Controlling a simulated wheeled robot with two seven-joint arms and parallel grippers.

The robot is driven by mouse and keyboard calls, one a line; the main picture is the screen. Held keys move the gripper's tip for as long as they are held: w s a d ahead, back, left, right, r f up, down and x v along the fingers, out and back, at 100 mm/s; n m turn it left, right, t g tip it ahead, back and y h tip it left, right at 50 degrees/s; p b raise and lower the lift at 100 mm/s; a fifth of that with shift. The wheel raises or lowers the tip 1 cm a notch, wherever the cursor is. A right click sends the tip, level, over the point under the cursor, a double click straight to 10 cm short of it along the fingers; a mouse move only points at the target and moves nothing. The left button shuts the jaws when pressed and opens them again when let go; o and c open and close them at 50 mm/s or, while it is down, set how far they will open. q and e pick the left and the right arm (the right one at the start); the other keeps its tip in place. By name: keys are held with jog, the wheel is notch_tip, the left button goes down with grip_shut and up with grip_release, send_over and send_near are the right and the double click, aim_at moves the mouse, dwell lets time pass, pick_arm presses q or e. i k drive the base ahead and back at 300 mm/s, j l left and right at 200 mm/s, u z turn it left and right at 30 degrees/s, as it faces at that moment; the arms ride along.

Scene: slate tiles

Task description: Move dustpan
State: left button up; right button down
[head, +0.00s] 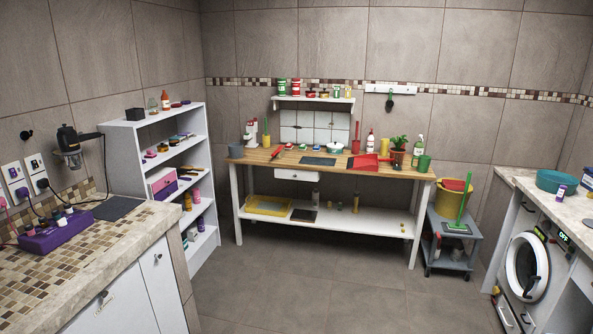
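A red dustpan (365,162) appears to lie on the right half of the wooden-topped workbench (265,156) against the far wall. Its upright red handle seems to rise at its left back. It stands among bottles and a potted plant (399,143), whose pot is close to its right side. Neither of my grippers shows in the head view. The bench is well across the room from the camera.
A white shelf unit (152,128) stands left of the bench. A grey cart (450,232) with a yellow bucket (449,200) and green brush stands right. Tiled counter (85,262) at left and washer (526,268) at right flank clear grey floor (310,285).

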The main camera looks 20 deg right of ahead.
aim_at(369, 162)
jog(key=i+l+z, duration=0.5)
jog(key=i+z, duration=0.15)
jog(key=i, duration=0.2)
jog(key=i+l+z, duration=0.15)
jog(key=i+z, duration=0.2)
jog(key=i, duration=0.6)
jog(key=i+l, duration=0.15)
jog(key=i, duration=0.45)
jog(key=i+u, duration=0.1)
jog(key=i, duration=0.5)
